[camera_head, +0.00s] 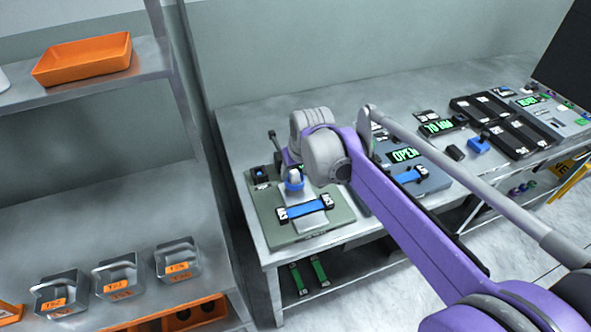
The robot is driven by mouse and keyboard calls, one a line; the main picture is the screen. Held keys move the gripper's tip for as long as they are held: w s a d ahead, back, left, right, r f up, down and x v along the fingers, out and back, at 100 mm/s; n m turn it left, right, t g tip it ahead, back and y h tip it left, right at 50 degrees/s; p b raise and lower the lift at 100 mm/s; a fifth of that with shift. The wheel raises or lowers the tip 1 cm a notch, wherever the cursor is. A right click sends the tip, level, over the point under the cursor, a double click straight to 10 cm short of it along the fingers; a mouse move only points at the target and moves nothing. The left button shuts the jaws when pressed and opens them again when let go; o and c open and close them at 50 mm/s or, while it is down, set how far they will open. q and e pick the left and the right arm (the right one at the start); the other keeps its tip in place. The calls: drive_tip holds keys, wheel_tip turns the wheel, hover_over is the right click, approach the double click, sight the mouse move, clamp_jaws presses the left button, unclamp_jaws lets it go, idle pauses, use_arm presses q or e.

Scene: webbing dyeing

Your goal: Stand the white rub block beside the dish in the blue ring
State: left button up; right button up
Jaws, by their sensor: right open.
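My right arm comes in from the lower right, and its wrist bends down over the green board (268,222) on the bench. My right gripper (291,168) is open, small and mostly hidden behind the wrist, just above and behind a small white block (293,174). The white block appears to stand upright in the blue ring (295,186) on the board. Whether the fingers touch it I cannot tell. I cannot make out the dish clearly. My left gripper is not in view.
A blue strap (305,209) with black end clamps lies in front of the ring. A shelf with an orange tray (84,60) and metal bins (118,275) stands at left.

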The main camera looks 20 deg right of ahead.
drive_tip(key=shift+r, duration=0.35)
drive_tip(key=p+v, duration=0.1)
drive_tip(key=v, duration=1.1)
drive_tip(key=s+a+f, duration=0.3)
drive_tip(key=s+f, duration=0.7)
drive_tip(key=s+a+f, duration=0.2)
drive_tip(key=s+f, duration=0.8)
drive_tip(key=shift+n+t, duration=0.3)
drive_tip(key=shift+t, duration=0.1)
drive_tip(key=r+p, duration=0.2)
drive_tip(key=w+r+p, duration=0.1)
drive_tip(key=r+p, duration=0.1)
drive_tip(key=shift+w+r, duration=0.1)
drive_tip(key=shift+r, duration=0.05)
drive_tip(key=shift+w, duration=0.15)
